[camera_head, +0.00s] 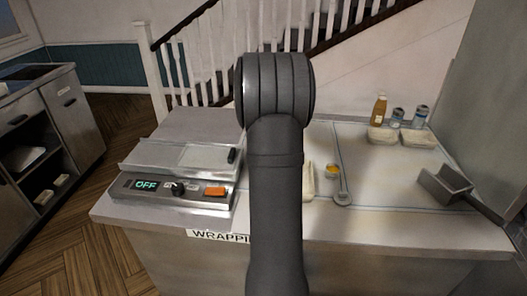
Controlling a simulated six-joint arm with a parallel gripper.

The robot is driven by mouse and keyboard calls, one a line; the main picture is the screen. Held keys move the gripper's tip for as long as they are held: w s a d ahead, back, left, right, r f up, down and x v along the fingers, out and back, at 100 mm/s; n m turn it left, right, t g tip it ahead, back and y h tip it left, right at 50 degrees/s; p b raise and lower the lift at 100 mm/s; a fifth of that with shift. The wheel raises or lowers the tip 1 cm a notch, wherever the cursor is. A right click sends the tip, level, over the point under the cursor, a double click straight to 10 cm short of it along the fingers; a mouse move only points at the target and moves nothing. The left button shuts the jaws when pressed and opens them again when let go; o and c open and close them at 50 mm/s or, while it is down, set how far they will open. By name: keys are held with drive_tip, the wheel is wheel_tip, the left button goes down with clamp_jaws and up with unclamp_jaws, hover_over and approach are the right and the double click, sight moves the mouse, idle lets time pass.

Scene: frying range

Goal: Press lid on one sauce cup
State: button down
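A small cup with orange-yellow contents (332,171) stands on the counter just right of my arm, and it looks like a sauce cup. No lid can be made out on it or near it at this size. My own dark arm rises through the middle of the view and hides part of the counter. My gripper is not visible, so its place relative to the cup and what it holds cannot be told.
A wrapping machine (180,172) with an OFF display stands left. Two pale trays (381,135), a bottle (379,109), two cans and a metal scoop (444,184) are right.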

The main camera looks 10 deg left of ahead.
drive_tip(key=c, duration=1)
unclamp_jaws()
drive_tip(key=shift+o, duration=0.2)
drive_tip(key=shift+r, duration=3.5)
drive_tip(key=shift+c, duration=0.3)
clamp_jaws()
